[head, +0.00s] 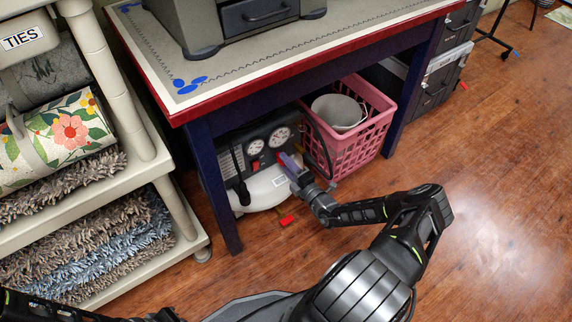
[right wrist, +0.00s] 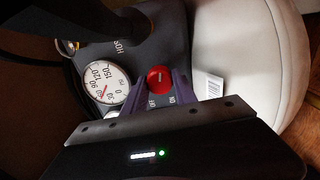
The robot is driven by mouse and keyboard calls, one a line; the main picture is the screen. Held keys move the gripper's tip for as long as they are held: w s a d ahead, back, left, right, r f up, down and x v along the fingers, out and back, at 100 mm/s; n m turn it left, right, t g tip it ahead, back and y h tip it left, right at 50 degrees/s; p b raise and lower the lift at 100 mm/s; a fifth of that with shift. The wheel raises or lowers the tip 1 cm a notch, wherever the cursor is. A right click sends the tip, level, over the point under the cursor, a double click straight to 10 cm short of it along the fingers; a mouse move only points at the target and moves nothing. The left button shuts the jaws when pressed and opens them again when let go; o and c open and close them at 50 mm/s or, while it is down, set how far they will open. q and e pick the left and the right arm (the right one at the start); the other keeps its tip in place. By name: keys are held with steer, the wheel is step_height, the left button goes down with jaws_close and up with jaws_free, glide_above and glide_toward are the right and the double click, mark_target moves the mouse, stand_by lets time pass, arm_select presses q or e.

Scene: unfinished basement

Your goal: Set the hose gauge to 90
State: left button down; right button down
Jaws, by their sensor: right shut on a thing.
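A compressor (head: 266,190) with a white tank and a dark panel stands under the table. The panel has two round white gauges, one at the left (head: 257,147) and one at the right (head: 281,134). In the right wrist view a gauge (right wrist: 107,83) shows a red needle that looks near 60, though it is small. A red knob (right wrist: 159,79) sits beside it. My right gripper (head: 288,162) is at the panel. Its purple fingers (right wrist: 160,88) are shut on the red knob. My left gripper is not visible; only dark arm parts show at the bottom left.
A pink basket (head: 350,145) with a white bucket (head: 337,112) stands right of the compressor. A blue table leg (head: 217,190) is close on the left. A small red piece (head: 287,220) lies on the floor. A shelf with rugs stands at left. Floor at right is open.

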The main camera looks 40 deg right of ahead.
steer(key=m+b, duration=0.1)
steer(key=m, duration=0.6)
steer(key=m+b, duration=0.1)
steer(key=m, duration=0.3)
steer(key=shift+m+b, duration=0.45)
steer(key=shift+m, duration=1.55)
steer(key=c, duration=1)
jaws_free()
steer(key=shift+r, duration=0.1)
steer(key=s+p, duration=0.2)
steer(key=s, duration=0.5)
steer(key=shift+s, duration=0.4)
